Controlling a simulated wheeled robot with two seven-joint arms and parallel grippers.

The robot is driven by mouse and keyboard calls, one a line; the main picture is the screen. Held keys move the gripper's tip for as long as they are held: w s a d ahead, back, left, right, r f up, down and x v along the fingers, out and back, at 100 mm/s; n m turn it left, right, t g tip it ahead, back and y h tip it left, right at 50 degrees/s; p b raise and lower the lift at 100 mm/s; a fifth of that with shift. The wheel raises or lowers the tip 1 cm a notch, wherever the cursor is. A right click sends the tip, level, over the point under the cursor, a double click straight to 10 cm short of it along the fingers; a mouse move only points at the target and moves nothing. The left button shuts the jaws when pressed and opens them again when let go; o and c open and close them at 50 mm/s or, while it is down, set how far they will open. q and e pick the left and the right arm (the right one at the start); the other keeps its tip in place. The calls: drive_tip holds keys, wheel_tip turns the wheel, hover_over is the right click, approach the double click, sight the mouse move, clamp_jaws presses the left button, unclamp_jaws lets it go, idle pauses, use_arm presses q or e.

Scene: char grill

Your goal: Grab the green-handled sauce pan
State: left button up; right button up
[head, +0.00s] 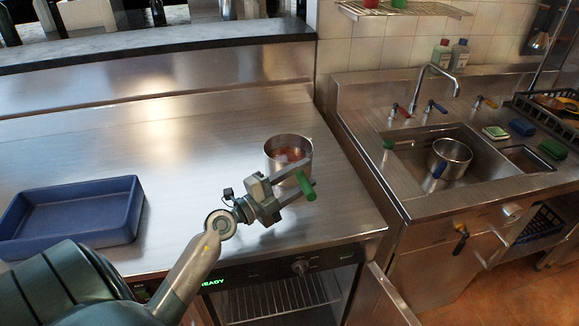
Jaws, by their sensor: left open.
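The sauce pan (275,147) is a steel pot with reddish contents, standing on the steel counter near its right end. Its green handle (304,186) points toward the front right. My left gripper (300,183) is open at the handle, with one finger on each side of it in this view. I cannot tell whether the fingers touch the handle. The gripper covers the lower front of the pan. My right gripper is not in view.
A blue tray (130,215) sits on the counter at the left. Below the counter front is an open oven (285,300) with its door swung out. At the right, a sink (400,165) holds another steel pan (462,152). The counter behind the pan is clear.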

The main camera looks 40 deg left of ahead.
use_arm(q)
drive_tip(key=shift+c, duration=0.6)
clamp_jaws()
idle(0.9)
drive_tip(key=shift+r, duration=0.1)
